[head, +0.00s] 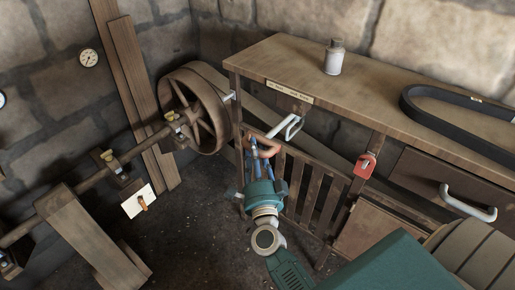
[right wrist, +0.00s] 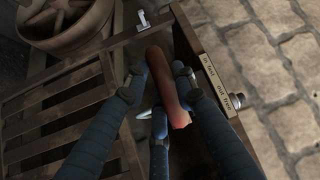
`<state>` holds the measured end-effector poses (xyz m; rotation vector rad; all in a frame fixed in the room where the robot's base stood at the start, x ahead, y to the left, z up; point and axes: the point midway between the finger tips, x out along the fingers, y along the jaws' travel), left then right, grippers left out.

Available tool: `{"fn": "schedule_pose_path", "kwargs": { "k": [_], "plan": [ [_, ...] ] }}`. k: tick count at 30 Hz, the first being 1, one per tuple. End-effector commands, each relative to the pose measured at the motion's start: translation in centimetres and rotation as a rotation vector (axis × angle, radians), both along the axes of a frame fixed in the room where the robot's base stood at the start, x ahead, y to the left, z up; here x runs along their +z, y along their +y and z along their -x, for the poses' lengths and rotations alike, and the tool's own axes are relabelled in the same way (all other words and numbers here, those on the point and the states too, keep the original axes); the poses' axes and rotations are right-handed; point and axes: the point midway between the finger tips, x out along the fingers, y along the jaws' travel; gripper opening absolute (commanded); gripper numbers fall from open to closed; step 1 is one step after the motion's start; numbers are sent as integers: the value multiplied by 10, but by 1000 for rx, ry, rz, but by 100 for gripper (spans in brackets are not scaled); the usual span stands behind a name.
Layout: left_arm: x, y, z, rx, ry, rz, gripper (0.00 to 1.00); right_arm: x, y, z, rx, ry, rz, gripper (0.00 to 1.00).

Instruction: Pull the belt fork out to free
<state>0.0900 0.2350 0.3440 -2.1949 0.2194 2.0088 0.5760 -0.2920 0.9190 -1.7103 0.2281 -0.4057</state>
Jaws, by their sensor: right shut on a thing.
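The reddish-brown handle (head: 262,148), apparently the belt fork's, is at the slatted guard under the bench's left end. In the right wrist view the handle (right wrist: 158,72) lies between the dark blue fingers of my right gripper (right wrist: 156,88). My right gripper (head: 259,170) is shut on it in the head view too, and its fingers hide part of the handle. A small pale metal piece (head: 230,96) sits beside the pulley wheel (head: 218,110); it also shows in the wrist view (right wrist: 143,22). I cannot tell how it joins the handle. My left gripper is not in view.
A lettered label (head: 289,92) is on the front edge of the bench (head: 290,60). A bottle (head: 334,60) and a black belt loop (head: 408,104) are on top. A pale metal loop (head: 291,128) is near the handle. A red padlock (head: 366,165) hangs right of the slats (head: 310,190).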

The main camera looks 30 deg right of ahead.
Motion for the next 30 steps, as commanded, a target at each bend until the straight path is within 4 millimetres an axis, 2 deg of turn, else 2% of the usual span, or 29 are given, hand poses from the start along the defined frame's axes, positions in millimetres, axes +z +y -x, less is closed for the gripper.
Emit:
{"fn": "schedule_pose_path", "kwargs": {
  "k": [1,2,4,5,13,17,30],
  "plan": [
    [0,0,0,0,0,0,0,-4,5,0,10,7,-7,0],
    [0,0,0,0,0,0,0,-5,5,0,10,7,-7,30],
    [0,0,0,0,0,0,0,-4,5,0,10,8,-6,44],
    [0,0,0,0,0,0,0,-4,5,0,9,7,-6,46],
    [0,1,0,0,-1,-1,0,-2,3,0,6,4,-3,46],
    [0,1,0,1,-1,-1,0,-4,6,9,4,6,-2,46],
    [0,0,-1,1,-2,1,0,-17,39,88,9,9,-3,46]
  ]
}}
